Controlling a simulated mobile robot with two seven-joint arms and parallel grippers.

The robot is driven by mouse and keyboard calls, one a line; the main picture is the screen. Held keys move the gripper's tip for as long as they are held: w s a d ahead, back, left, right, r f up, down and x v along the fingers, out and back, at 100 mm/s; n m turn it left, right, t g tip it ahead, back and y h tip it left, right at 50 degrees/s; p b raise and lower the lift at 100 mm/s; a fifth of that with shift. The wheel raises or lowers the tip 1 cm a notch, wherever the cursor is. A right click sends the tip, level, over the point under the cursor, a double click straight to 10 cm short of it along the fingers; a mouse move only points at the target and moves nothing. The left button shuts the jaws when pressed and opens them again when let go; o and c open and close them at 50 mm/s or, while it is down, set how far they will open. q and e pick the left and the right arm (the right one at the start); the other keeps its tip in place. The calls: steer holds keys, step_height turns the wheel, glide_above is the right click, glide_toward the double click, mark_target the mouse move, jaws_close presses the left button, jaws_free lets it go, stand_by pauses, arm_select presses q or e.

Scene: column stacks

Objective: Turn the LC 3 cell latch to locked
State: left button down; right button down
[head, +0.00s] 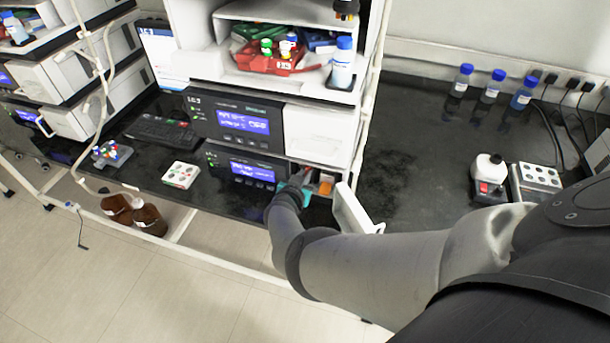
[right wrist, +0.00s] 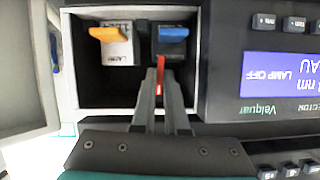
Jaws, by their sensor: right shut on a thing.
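The LC 3 stack (head: 215,103) stands in the middle of the head view. Its lower detector module (head: 240,168) has an open bay (head: 322,178) at its right end. In the right wrist view, which appears upside down, the bay (right wrist: 80,60) holds an orange lever (right wrist: 108,34), a blue lever (right wrist: 172,33) and a narrow red lever (right wrist: 160,75). My right gripper (head: 303,180) reaches into the bay; its fingers (right wrist: 162,92) are shut on the red lever, which I take as the cell latch. Its lower part is hidden between the fingers. My left gripper is not in view.
The bay's white door (head: 352,212) stands open beside my right forearm. Blue-capped bottles (head: 491,86) stand at the back right. The dark bench (head: 420,140) between is mostly clear.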

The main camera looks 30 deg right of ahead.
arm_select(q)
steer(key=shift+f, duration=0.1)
arm_select(e)
steer(key=shift+w+r+n, duration=0.1)
steer(key=shift+n, duration=0.3)
steer(key=c, duration=0.9)
jaws_free()
steer(key=shift+c, duration=0.2)
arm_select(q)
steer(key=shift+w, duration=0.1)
arm_select(e)
steer(key=shift+g, duration=0.3)
